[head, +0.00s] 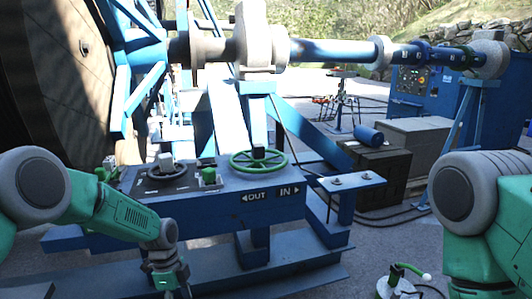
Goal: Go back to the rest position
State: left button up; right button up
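My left arm comes in from the left, with its green and grey links in front of the blue control stand (225,205). My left gripper (172,284) points down at the bottom edge, in front of the stand's base. Its fingertips are cut off or too small to read, and I see nothing held in it. My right arm shows only as large green and grey links at the right edge. My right gripper is out of the picture. The stand carries a green handwheel (258,160), a dark handwheel (167,172) and a green-knobbed lever (209,176).
A large dark reel (65,75) stands at the left, with a blue and grey shaft (330,50) running right. A blue cabinet (425,82) and dark crates (378,170) stand behind. A white piece with a green lever (398,283) is at the bottom. Cables lie on the ground.

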pick_arm(q)
jog(key=s+f+n+t+b, duration=0.1)
jog(key=s+f+n+b, duration=0.1)
jog(key=s+f+n, duration=0.6)
jog(key=s+f+n+b, duration=0.25)
jog(key=s+f, duration=0.45)
jog(key=s, duration=0.5)
jog(key=s+a+n+y+b, duration=0.1)
jog(key=s+a+n+b, duration=0.1)
jog(key=s, duration=0.6)
jog(key=s+a+r+n+t+y+b, duration=0.1)
jog(key=s+a+n, duration=0.3)
jog(key=s+n, duration=0.2)
jog(key=shift+s+r+t+b, duration=0.15)
jog(key=shift+s+t+b, duration=0.2)
jog(key=shift+s, duration=0.85)
